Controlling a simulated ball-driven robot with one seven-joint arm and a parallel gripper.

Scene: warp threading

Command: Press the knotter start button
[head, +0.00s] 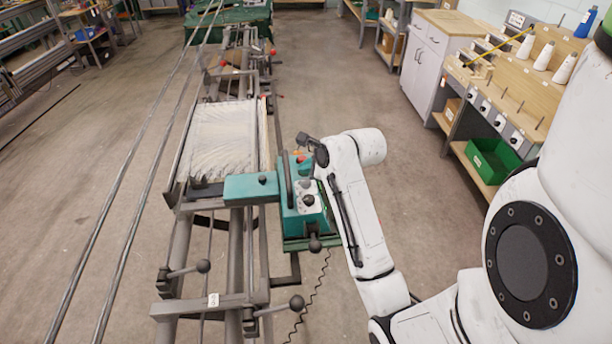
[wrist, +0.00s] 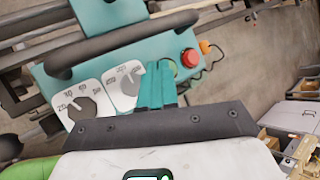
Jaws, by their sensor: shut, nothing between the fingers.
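The teal knotter (head: 262,187) sits on the warp frame, left of my arm. Its panel also shows in the wrist view (wrist: 60,90), with two white dials, a red button (wrist: 190,58) and a small orange part (wrist: 205,46). My gripper (wrist: 157,70) has teal fingers, shut and empty, over the panel between the right dial and the red button. A small rounded edge shows just beyond the fingertips. I cannot tell whether it is the start button, or whether the fingers touch it. In the head view the fingertips are hard to make out.
A black bar handle (wrist: 120,33) arches over the panel near the fingers. The pale warp sheet (head: 222,140) lies beyond the knotter. A coiled cable (head: 310,300) hangs below it. A bench with thread cones (head: 543,55) and a green bin (head: 492,160) stands right; floor between is clear.

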